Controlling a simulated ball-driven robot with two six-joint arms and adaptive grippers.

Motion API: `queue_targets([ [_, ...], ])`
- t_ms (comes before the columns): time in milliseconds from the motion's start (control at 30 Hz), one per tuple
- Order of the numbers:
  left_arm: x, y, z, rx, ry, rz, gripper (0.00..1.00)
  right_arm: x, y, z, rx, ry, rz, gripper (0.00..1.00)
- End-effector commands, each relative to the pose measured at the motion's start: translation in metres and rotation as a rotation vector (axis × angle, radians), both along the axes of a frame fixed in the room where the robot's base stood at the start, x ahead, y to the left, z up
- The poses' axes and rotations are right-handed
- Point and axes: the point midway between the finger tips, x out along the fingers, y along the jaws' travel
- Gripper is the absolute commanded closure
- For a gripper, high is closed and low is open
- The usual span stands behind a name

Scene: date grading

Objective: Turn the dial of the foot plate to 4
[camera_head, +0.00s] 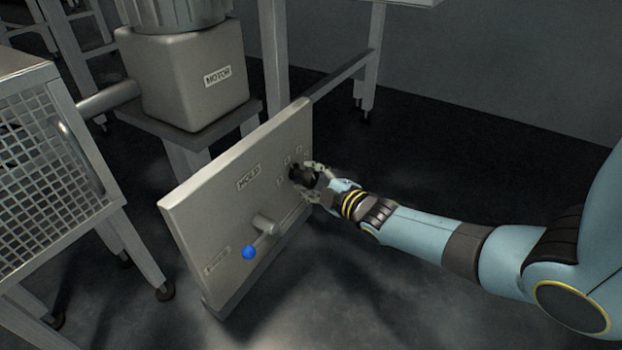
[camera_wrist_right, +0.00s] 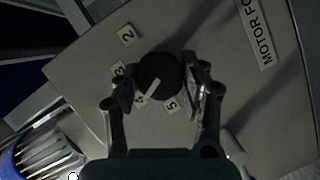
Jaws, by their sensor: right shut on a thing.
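The foot plate (camera_head: 200,220) is a pale grey upright panel standing on the floor. Its black round dial (camera_head: 302,176) is near the plate's right edge, largely covered by my right gripper (camera_head: 316,181) in the head view. In the right wrist view the dial (camera_wrist_right: 160,74) lies between the two fingers of my right gripper (camera_wrist_right: 158,86), which is shut on it. The dial's white pointer line (camera_wrist_right: 152,88) points down-left at the label 4 (camera_wrist_right: 139,99). Labels 2 (camera_wrist_right: 127,34), 3 (camera_wrist_right: 119,68) and 5 (camera_wrist_right: 171,104) sit around the dial. My left gripper is out of view.
A lever with a blue ball (camera_head: 248,252) sticks out of the plate left of the dial. A motor housing (camera_head: 192,80) stands behind the plate. A mesh-sided cabinet (camera_head: 48,165) is at the left. The floor at the lower right looks clear.

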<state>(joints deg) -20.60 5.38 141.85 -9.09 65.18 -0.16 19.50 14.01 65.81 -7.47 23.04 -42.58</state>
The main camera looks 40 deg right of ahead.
Motion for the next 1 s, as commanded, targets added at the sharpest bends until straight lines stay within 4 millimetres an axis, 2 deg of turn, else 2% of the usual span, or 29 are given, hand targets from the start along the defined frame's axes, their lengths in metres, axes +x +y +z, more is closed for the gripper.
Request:
queue_targets([
  [167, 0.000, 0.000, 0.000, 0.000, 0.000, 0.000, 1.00, -0.002, 0.000, -0.002, 0.001, 0.005, 0.000, 0.90],
  [200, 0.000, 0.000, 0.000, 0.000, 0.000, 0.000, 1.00, -0.002, 0.000, -0.002, 0.001, 0.005, 0.000, 0.55],
  [367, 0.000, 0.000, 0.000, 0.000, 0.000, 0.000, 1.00, -0.001, 0.000, -0.002, 0.001, 0.003, 0.000, 0.34],
  [633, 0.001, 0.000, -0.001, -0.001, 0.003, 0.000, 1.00, -0.001, 0.000, -0.001, 0.001, 0.001, 0.000, 0.33],
  [733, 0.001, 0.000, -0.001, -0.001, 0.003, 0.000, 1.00, -0.008, 0.000, 0.000, 0.001, 0.003, 0.000, 0.33],
  [867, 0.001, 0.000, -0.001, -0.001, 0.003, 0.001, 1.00, -0.029, -0.001, 0.003, 0.000, 0.004, 0.001, 0.33],
  [1000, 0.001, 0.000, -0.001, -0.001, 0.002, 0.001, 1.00, -0.061, -0.003, 0.009, 0.001, 0.005, 0.001, 0.33],
])
